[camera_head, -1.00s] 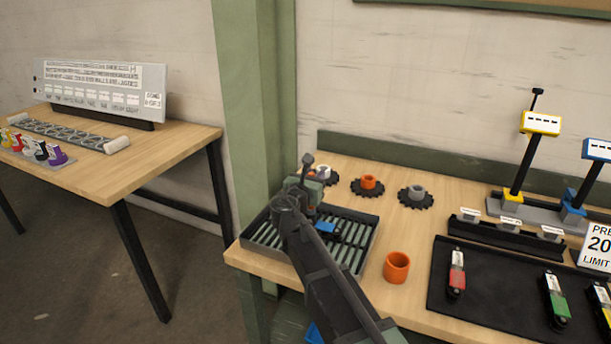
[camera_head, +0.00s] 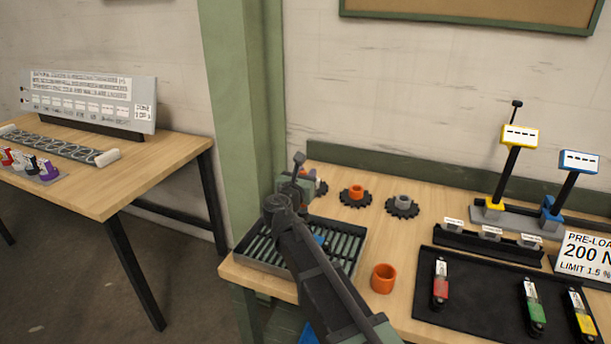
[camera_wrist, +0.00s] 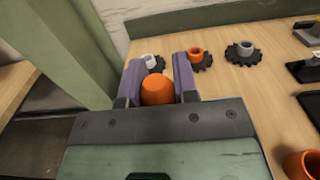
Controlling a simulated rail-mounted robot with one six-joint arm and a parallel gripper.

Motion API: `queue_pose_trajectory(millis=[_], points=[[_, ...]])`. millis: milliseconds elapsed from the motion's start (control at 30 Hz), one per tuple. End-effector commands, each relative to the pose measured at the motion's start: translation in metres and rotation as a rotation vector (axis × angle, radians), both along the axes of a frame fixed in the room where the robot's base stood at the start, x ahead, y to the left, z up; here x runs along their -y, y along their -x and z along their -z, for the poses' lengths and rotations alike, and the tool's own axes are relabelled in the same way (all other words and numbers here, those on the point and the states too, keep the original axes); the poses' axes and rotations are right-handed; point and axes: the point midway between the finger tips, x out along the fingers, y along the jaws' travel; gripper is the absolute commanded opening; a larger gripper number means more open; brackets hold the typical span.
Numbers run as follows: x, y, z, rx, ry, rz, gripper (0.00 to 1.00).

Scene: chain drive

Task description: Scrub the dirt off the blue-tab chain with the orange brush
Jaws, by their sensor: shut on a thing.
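My gripper (camera_wrist: 158,72) is shut on the orange brush (camera_wrist: 157,90); its rounded orange end shows between the two fingers in the wrist view. In the head view my gripper (camera_head: 302,184) is over the back of the slatted tray (camera_head: 262,268), and my arm crosses the tray. A blue piece (camera_head: 320,240), probably the chain's tab, shows on the slats beside my arm. The rest of the chain and its dirt cannot be made out. The brush's bristles are hidden, so I cannot tell whether they touch anything.
An orange cup (camera_head: 383,278) stands right of the tray. Dark gears (camera_head: 402,207) with hubs lie behind it. A black mat (camera_head: 470,300) with coloured-label tools is at the right. A green post (camera_head: 232,120) rises left of the bench.

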Motion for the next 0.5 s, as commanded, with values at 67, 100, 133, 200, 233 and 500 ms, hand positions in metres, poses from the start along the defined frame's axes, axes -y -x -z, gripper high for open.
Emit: queue_pose_trajectory(millis=[67, 100, 133, 200, 233, 500], points=[[0.0, 0.0, 0.002, 0.0, 0.0, 0.0, 0.04], [0.0, 0.0, 0.002, 0.0, 0.0, 0.0, 0.04], [0.0, 0.0, 0.002, 0.0, 0.0, 0.0, 0.04], [0.0, 0.0, -0.001, 0.0, 0.0, 0.0, 0.04], [0.0, 0.0, -0.004, 0.0, 0.0, 0.0, 0.04], [0.0, 0.0, -0.032, 0.0, 0.0, 0.0, 0.04]])
